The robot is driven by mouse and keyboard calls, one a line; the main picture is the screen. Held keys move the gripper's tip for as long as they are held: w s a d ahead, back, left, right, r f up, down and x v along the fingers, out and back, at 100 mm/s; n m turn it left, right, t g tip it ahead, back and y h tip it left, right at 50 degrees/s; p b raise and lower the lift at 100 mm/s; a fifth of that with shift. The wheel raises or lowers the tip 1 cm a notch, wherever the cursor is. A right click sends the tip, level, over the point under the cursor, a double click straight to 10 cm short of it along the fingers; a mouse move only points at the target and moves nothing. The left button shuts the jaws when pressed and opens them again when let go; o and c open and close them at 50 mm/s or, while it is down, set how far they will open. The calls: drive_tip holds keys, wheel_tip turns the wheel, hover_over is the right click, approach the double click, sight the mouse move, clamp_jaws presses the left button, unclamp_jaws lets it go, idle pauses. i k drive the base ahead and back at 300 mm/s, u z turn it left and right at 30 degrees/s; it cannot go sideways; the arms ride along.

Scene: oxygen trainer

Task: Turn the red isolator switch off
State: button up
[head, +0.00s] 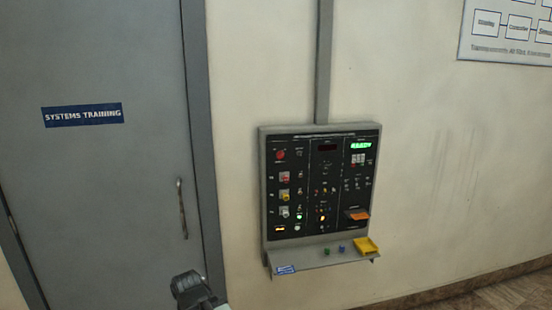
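A grey control panel (263,190) with a black face is mounted on the wall. In its left column, a small red switch (285,177) sits on a pale plate, with a similar yellow switch (284,194) below it. A round red knob (280,155) sits above them. The red switch looks like the isolator, but labels are too small to read and its position cannot be made out. My gripper (190,287) shows dark at the bottom edge, below and left of the panel and apart from it. Its fingers cannot be told open or shut.
A shelf (310,261) juts out under the panel, holding a yellow tray (366,247), a blue knob-like item (342,248) and a green one (327,252). A grey door (100,190) with a handle (182,208) stands left.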

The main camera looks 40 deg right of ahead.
sight(281, 154)
drive_tip(key=u, duration=0.05)
drive_tip(key=i, duration=0.95)
drive_tip(key=z, duration=0.05)
